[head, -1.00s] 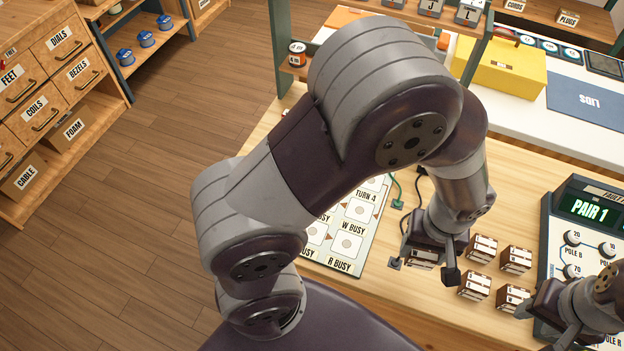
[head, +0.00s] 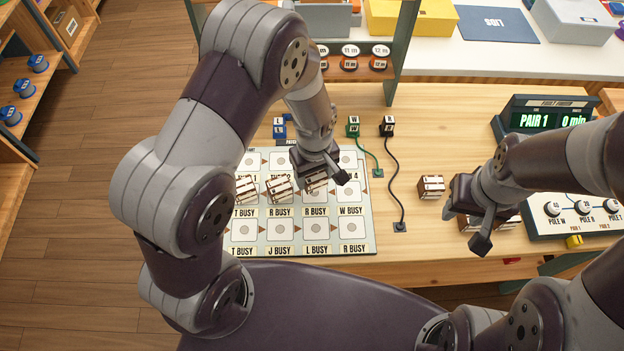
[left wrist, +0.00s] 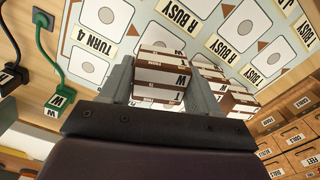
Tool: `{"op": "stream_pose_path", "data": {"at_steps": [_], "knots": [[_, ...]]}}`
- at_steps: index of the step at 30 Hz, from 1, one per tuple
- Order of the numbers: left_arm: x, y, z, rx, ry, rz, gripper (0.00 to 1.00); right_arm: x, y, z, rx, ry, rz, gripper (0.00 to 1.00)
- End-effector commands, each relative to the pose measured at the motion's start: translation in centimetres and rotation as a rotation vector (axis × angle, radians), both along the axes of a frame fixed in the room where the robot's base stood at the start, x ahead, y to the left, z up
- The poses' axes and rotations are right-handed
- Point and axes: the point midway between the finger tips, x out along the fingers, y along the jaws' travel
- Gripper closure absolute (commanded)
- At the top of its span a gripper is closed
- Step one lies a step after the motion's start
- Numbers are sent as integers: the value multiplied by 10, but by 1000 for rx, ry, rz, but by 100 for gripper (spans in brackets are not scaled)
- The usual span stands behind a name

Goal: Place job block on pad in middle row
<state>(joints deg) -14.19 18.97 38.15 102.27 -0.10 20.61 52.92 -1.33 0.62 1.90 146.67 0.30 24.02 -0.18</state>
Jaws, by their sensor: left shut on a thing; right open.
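My left gripper (head: 324,176) is shut on a brown-and-white job block (head: 315,183), above the third pad of the middle row on the pad board (head: 356,246). In the left wrist view the held block (left wrist: 160,76) sits between the fingers; whether it touches the board I cannot tell. Two similar blocks stand to its left in the same row, one in the second column (head: 279,189) and one in the first (head: 246,189). The fourth middle-row pad (head: 350,188) is bare. My right gripper (head: 468,220) is open at the right, over or beside loose blocks it partly hides.
A loose block (head: 431,186) stands on the table right of the board. A green plug (head: 353,128) and a black plug (head: 388,127) with cords stand behind the board's right side. The fault finder box (head: 545,115) is at the right. The bottom-row pads are bare.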

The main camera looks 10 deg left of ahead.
Motion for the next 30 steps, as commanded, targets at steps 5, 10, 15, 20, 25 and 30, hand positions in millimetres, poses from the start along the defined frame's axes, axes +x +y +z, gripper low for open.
{"op": "stream_pose_path", "data": {"at_steps": [5, 10, 15, 20, 25, 30], "knots": [[-2, 2, -29, 0, 3, -1, 70, 0, 0, 4, 0, 0, 0, 57], [-1, 2, -42, 0, -1, -1, 70, 0, 0, 4, 0, 0, 0, 57], [-1, 2, -42, 0, -1, -1, 70, 0, 0, 4, 0, 0, 0, 57], [-1, 1, -45, 0, -1, -1, 28, 0, 0, 2, 0, 0, 0, 57], [-1, 1, -44, 0, -1, -1, 28, 0, 0, 2, 0, 0, 0, 57], [0, 1, -38, -1, -2, -1, 28, 0, 0, 6, 0, 0, 0, 57]]}}
